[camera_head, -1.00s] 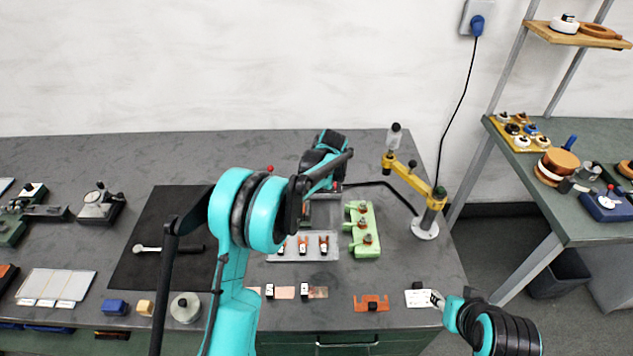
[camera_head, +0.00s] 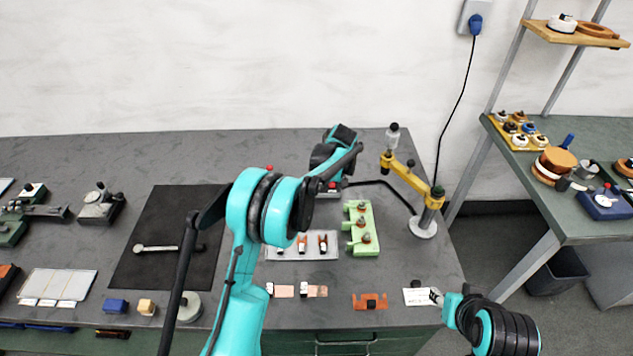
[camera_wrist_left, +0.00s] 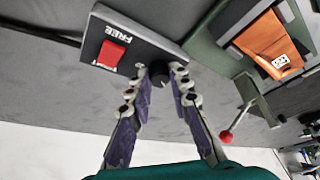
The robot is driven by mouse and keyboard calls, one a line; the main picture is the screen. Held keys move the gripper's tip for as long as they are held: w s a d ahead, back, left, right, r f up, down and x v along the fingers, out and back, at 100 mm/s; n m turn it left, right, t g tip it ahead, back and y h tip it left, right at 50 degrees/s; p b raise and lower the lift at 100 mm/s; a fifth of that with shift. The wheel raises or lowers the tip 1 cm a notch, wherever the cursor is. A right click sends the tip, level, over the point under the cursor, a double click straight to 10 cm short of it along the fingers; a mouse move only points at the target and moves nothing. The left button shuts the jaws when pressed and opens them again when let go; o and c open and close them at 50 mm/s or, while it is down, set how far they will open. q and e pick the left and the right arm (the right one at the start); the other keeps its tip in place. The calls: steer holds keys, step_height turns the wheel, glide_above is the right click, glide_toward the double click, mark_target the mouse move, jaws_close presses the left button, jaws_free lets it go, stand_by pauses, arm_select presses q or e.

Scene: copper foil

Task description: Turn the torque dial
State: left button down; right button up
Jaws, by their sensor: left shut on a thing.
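A grey controller box (camera_wrist_left: 128,45) with a red switch (camera_wrist_left: 110,54) and a white FREE label shows in the left wrist view. A dark round knob, the torque dial (camera_wrist_left: 161,70), is at the box's edge. My left gripper (camera_wrist_left: 165,75) has its two purple-backed fingers around this knob and is shut on it. In the head view the box (camera_head: 329,194) is mostly hidden behind my left arm, and so is the left gripper. My right gripper (camera_head: 437,297) is at the front right table edge, beside a white card (camera_head: 417,297). Its opening is too small to tell.
A fixture with a copper-coloured piece (camera_wrist_left: 268,42) and a red-ball lever (camera_wrist_left: 226,136) stands close to my left gripper. A green block (camera_head: 361,229) and a yellow arm on a post (camera_head: 412,180) stand to the right.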

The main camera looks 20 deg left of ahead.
arm_select(q)
steer(key=c, duration=1.4)
jaws_free()
steer(key=v, duration=1.2)
